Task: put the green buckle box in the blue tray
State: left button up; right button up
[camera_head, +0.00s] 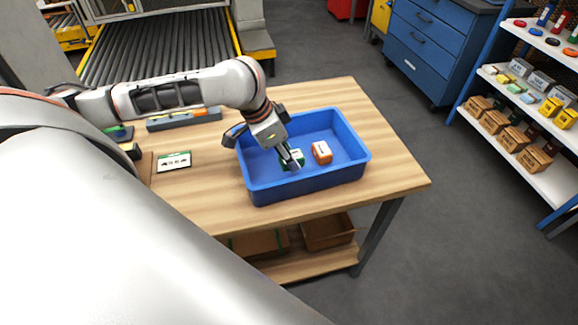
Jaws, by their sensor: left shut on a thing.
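The blue tray (308,188) stands on the wooden table. I cannot tell whether the box touches the tray floor. An orange and white box (322,152) lies in the tray just right of the gripper. My right gripper is not in view.
The table is bare right of the tray. A shelf (535,150) with boxes stands at far right. My own arm hides the lower left.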

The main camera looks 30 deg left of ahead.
pick_arm(q)
notch_tip(320, 180, down, 4)
jog(key=shift+r+b, duration=0.25)
jog(key=shift+b, duration=0.15)
jog(key=shift+r, duration=0.1)
jog(key=o, duration=1.2)
jog(key=shift+f, duration=0.2)
jog(key=shift+r, duration=0.1)
jog(key=shift+s+a+r, duration=0.1)
jog(key=shift+r, duration=0.25)
jog(key=p+v, duration=0.3)
jog(key=v, duration=0.8)
jog(key=shift+r, duration=0.2)
jog(key=shift+s, duration=0.1)
